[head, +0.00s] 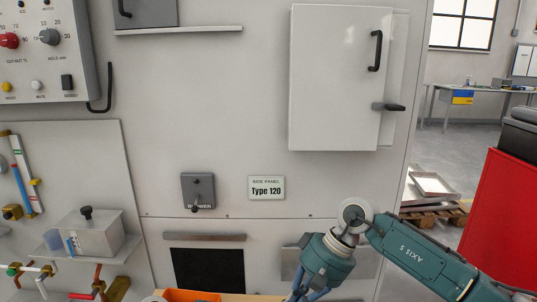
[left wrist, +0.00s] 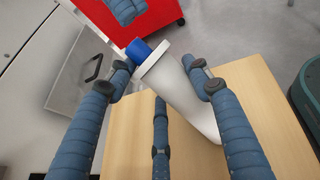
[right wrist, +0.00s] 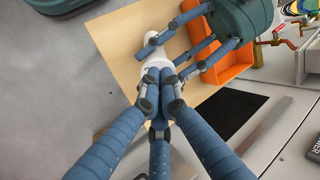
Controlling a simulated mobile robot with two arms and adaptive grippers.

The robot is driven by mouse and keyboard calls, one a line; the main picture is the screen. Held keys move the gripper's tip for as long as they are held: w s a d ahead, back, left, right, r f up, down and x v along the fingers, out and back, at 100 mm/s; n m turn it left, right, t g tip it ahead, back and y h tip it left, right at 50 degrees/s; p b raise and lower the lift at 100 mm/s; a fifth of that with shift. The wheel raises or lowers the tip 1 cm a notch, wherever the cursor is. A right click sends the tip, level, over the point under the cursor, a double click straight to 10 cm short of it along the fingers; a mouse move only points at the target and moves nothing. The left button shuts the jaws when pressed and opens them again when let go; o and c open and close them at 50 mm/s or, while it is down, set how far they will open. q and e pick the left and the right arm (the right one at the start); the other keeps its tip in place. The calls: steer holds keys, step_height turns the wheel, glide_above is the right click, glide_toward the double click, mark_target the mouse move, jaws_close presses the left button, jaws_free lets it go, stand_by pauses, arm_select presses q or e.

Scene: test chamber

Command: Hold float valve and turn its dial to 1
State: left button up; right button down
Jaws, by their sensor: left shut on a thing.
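The float valve has a pale, tapering body (left wrist: 190,95) with a light collar and a blue end (left wrist: 138,52) in the left wrist view. My left gripper (left wrist: 165,80) has its fingers around the body and is shut on it, holding it over a wooden surface. In the right wrist view the valve (right wrist: 152,55) is partly hidden behind my right fingertips. My right gripper (right wrist: 160,85) has its fingertips together, close to the valve's end; I see nothing clearly between them. The dial's markings are not readable.
The wooden surface (right wrist: 112,45) lies below, with an orange bin (right wrist: 232,62) beside my left gripper. A wall panel with a white cabinet (head: 335,80) and a Type 120 plate (head: 266,188) stands ahead. A red cabinet (head: 505,210) is at the right.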

steer(key=shift+x, duration=0.85)
steer(key=shift+d+f, duration=0.1)
steer(key=shift+d, duration=0.05)
steer(key=shift+d, duration=0.15)
steer(key=shift+w+d+f, duration=0.1)
steer(key=shift+d+f, duration=0.35)
steer(key=shift+d, duration=0.25)
stand_by(0.3)
stand_by(0.5)
steer(key=v, duration=0.6)
steer(key=shift+w+d+f, duration=0.1)
steer(key=shift+w+f, duration=0.05)
steer(key=shift+w, duration=0.2)
